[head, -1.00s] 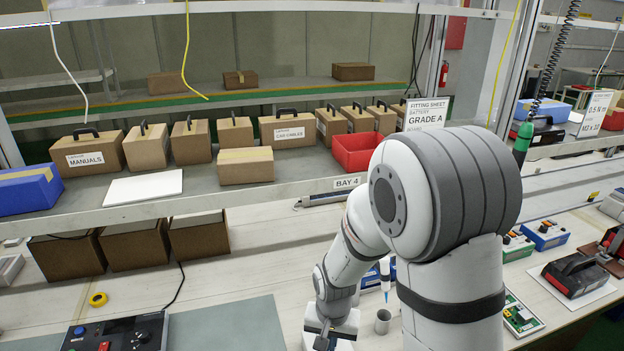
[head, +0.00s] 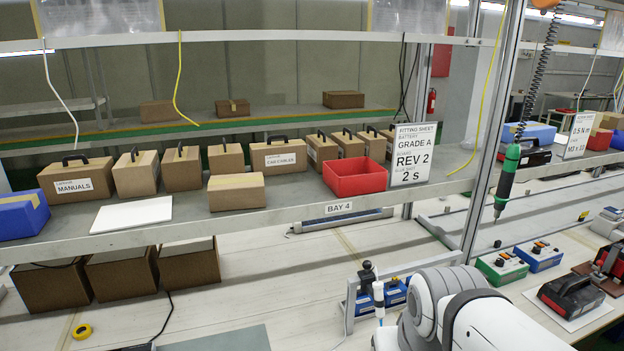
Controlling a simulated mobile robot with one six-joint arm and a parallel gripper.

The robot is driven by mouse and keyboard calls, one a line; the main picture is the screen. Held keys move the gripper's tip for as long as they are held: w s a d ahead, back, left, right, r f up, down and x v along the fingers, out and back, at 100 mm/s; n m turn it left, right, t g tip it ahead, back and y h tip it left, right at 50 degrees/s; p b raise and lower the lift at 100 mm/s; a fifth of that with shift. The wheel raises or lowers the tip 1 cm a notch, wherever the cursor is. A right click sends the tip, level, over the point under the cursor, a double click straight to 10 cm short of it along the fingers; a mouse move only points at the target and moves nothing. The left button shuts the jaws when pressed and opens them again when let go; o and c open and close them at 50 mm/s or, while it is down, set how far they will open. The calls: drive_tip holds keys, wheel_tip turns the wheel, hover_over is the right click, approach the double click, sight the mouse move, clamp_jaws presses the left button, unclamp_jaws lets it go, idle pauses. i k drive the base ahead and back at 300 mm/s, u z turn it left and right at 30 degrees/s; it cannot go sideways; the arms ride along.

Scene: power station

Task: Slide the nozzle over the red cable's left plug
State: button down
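I see no red cable and no plug in the head view. I cannot pick out the nozzle for certain.
A shelf marked BAY 4 (head: 253,209) carries cartons, a red bin (head: 355,177) and a fitting sheet (head: 412,155). A green screwdriver (head: 507,178) hangs at right. Green (head: 501,266) and blue (head: 540,256) boxes and a black-red battery (head: 571,296) stand on the bench.

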sight(376, 290)
drive_tip(key=u, duration=1.95)
drive_tip(key=k, duration=1.15)
drive_tip(key=z, duration=1.35)
drive_tip(key=i, duration=1)
drive_tip(key=z, duration=0.05)
